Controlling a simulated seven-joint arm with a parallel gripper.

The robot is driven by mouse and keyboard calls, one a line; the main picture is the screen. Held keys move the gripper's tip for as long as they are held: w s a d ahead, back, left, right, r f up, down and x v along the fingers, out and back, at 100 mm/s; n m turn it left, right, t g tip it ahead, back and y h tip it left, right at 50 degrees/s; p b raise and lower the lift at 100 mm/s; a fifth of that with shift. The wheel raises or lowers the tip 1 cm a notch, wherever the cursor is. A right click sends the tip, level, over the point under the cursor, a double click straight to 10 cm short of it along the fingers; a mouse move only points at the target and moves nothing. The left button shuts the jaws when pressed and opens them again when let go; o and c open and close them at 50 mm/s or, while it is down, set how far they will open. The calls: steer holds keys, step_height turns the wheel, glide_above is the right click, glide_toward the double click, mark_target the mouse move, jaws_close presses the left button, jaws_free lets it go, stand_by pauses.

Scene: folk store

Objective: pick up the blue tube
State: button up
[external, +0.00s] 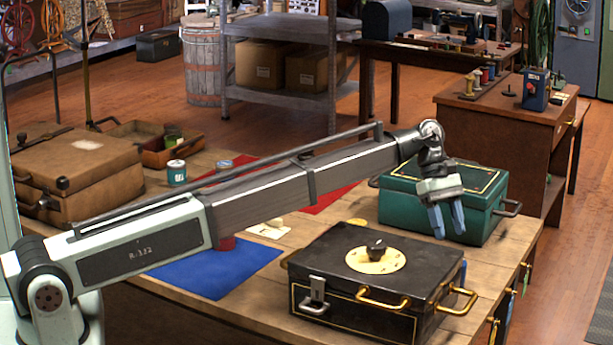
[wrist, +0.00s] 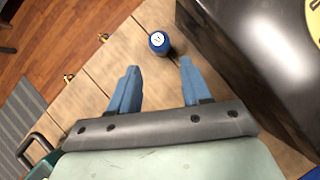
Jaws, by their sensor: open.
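The blue tube (wrist: 159,42) shows in the wrist view as a round blue end with a white label. It stands on the wooden table beside the dark box, just beyond the gap between my fingertips. My gripper (wrist: 159,66) is open and empty, with its two blue fingers apart. In the external view my gripper (external: 449,222) points down above the table, between the black box and the green box. I cannot clearly make out the tube there; the black box seems to hide most of it.
The black box (external: 335,270) with brass handles stands at the table's front right. The green box (external: 440,205) stands behind it. A blue cloth (external: 215,272), a red cloth (external: 330,198) and a brown suitcase (external: 80,165) lie further left. The table edge with brass fittings (wrist: 70,77) is near the tube.

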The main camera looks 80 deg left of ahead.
mark_target(462, 285)
steer(key=x, duration=1.2)
steer(key=shift+d+f, duration=0.15)
steer(key=shift+f, duration=0.25)
steer(key=c, duration=0.5)
